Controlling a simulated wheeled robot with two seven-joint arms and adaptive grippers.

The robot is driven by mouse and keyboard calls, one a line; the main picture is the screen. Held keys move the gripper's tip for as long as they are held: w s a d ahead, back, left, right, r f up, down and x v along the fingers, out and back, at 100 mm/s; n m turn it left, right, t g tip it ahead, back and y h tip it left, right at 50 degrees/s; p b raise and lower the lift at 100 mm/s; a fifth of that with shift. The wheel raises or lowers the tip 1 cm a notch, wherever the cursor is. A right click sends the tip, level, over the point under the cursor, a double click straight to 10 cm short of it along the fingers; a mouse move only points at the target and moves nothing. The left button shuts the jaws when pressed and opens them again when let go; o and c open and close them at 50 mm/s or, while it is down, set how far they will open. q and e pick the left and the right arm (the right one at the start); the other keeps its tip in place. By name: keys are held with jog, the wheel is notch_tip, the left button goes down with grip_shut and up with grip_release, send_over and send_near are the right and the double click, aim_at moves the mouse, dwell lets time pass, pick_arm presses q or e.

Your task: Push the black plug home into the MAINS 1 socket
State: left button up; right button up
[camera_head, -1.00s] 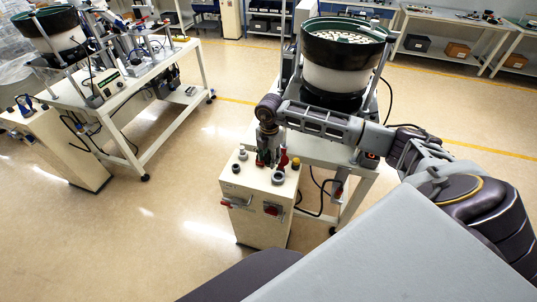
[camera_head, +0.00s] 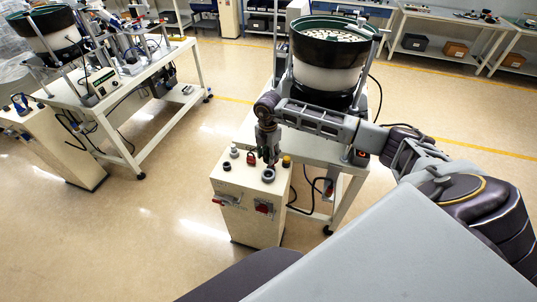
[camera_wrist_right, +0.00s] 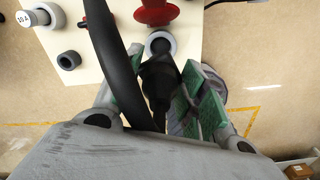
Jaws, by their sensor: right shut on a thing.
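The black plug (camera_wrist_right: 160,75) is held between the green-padded fingers of my right gripper (camera_wrist_right: 178,108), which is shut on it. The plug's front end is close to a grey ring-shaped socket (camera_wrist_right: 160,42); I cannot tell whether it has entered. No MAINS 1 label is readable. A thick black cable (camera_wrist_right: 108,55) runs past the plug on the left. In the head view my right gripper (camera_head: 268,158) points down over the cabinet top, just above the grey ring (camera_head: 268,175); the plug is too small to make out there. My left gripper is not in view.
The cream cabinet (camera_head: 245,205) has a red part (camera_head: 251,158), a white-grey knob (camera_head: 234,151) and a yellow-topped part (camera_head: 287,161) around the ring. A bowl feeder (camera_head: 330,50) stands behind my right arm. Open floor lies left of the cabinet.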

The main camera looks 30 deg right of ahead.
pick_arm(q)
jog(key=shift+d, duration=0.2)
pick_arm(e)
jog(key=shift+d, duration=0.1)
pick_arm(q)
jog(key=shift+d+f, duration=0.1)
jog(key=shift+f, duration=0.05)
pick_arm(e)
jog(key=shift+f, duration=0.2)
jog(key=shift+f, duration=0.15)
jog(key=shift+f+b, duration=1.85)
jog(key=shift+f, duration=0.65)
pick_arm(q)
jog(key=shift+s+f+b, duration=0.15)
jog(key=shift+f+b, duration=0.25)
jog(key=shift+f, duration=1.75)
pick_arm(e)
jog(key=shift+f, duration=0.65)
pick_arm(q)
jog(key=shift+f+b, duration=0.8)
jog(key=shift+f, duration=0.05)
pick_arm(e)
jog(key=shift+f, duration=1.4)
jog(key=o, duration=1.3)
